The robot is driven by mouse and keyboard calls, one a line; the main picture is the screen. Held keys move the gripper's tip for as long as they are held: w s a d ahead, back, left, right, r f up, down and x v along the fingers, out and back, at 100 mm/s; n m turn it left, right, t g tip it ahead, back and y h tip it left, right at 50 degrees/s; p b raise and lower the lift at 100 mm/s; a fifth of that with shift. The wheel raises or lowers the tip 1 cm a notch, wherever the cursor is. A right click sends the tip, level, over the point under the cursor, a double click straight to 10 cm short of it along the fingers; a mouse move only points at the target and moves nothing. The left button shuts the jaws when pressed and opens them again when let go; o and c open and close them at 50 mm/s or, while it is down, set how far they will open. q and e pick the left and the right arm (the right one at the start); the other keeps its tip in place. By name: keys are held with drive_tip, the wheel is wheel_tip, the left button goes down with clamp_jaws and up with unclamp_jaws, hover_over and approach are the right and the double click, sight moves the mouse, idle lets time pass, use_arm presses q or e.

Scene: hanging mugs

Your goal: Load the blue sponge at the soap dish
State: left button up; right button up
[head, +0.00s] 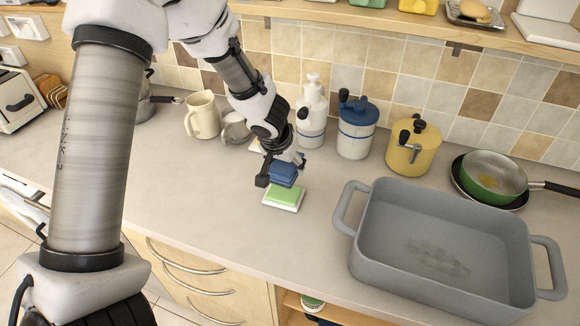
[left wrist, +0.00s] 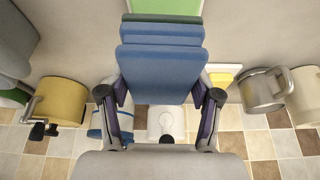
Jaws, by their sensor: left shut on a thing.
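My left gripper (head: 279,168) is shut on the blue sponge (head: 285,175), above the counter. In the left wrist view, the two fingers of my left gripper (left wrist: 159,95) press the sides of the blue sponge (left wrist: 160,62). Just below the sponge in the head view, a green-topped, white-edged flat block (head: 284,197) lies on the counter; I cannot tell if they touch. A small yellow and white item (head: 255,146) sits behind the gripper, partly hidden; it may be the soap dish, but I cannot tell. My right gripper is not in view.
A grey basin (head: 440,245) stands at the right. A soap bottle (head: 312,112), blue-lidded jar (head: 356,128), yellow canister (head: 412,148) and cream pitcher (head: 203,116) line the back. A green pan (head: 492,175) sits at far right. The counter left of the green block is clear.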

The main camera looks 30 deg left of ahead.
sight(284, 192)
use_arm(q)
drive_tip(key=shift+s+r, duration=0.25)
drive_tip(key=shift+s+a+f+b, duration=0.25)
drive_tip(key=shift+s+f+b, duration=0.1)
drive_tip(key=shift+s+b, duration=0.35)
drive_tip(key=b+x, duration=0.2)
drive_tip(key=x, duration=0.1)
drive_tip(key=b+x, duration=0.1)
drive_tip(key=shift+s+d+f, duration=0.15)
drive_tip(key=shift+d+f, duration=0.2)
drive_tip(key=shift+f, duration=0.15)
drive_tip(key=shift+s+f, duration=0.1)
drive_tip(key=shift+s, duration=0.05)
drive_tip(key=shift+s+a, duration=0.1)
drive_tip(key=shift+s, duration=0.05)
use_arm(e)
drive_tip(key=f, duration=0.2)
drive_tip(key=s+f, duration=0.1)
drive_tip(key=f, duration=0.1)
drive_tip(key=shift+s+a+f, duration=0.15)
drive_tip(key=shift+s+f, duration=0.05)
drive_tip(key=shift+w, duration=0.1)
use_arm(q)
drive_tip(key=shift+f+b, duration=0.55)
drive_tip(key=shift+b, duration=0.3)
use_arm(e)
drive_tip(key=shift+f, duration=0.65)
